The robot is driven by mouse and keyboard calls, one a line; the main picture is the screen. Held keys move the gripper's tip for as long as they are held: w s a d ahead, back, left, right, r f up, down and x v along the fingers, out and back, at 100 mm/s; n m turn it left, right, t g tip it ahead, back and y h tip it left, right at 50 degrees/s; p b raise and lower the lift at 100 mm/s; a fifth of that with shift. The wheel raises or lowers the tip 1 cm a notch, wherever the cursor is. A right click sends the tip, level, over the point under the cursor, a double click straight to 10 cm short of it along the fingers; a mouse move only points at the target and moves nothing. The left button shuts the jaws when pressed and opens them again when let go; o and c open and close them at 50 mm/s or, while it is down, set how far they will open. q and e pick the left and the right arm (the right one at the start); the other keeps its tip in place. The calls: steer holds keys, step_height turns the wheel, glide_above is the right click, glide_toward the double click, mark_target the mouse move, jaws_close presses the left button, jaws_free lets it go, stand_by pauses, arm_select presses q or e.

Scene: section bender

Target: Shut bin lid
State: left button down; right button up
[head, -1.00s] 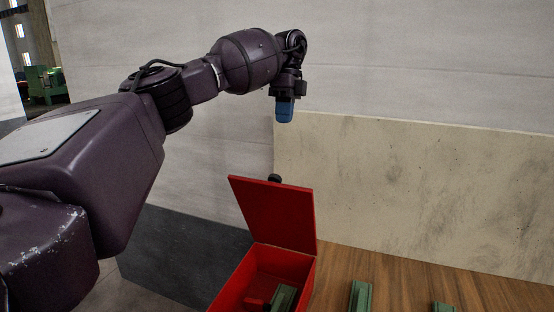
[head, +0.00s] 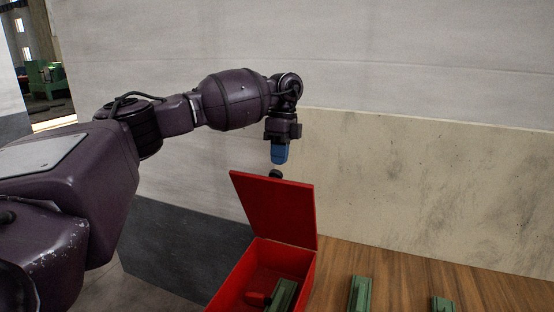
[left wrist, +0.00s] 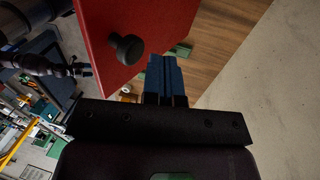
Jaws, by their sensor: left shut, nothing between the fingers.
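The red bin (head: 228,292) stands at the lower middle of the head view, its red lid (head: 275,212) raised and tilted up. A black knob (head: 275,174) shows at the lid's top edge; the left wrist view shows the lid (left wrist: 160,20) and the knob (left wrist: 126,48) up close. My left gripper (head: 279,156), with blue fingertips, is shut and empty. It points down just above the lid's top edge, close to the knob; whether it touches cannot be told. In the left wrist view the fingertips (left wrist: 163,68) lie beside the lid.
Green blocks (head: 360,292) (head: 442,303) stand on the wooden tabletop (head: 405,285) at right. A pale panel (head: 430,190) and a wall rise behind. The space above the tabletop is free.

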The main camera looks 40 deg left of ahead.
arm_select(q)
steer(key=shift+s+d+f, duration=0.15)
steer(key=shift+s+f, duration=0.05)
steer(key=shift+s, duration=0.25)
steer(key=shift+s+d+f, duration=0.1)
steer(key=shift+s+f, duration=0.05)
steer(key=shift+s, duration=0.25)
arm_select(e)
steer(key=shift+s+f, duration=0.1)
steer(key=shift+s, duration=0.15)
arm_select(q)
steer(key=shift+f, duration=0.1)
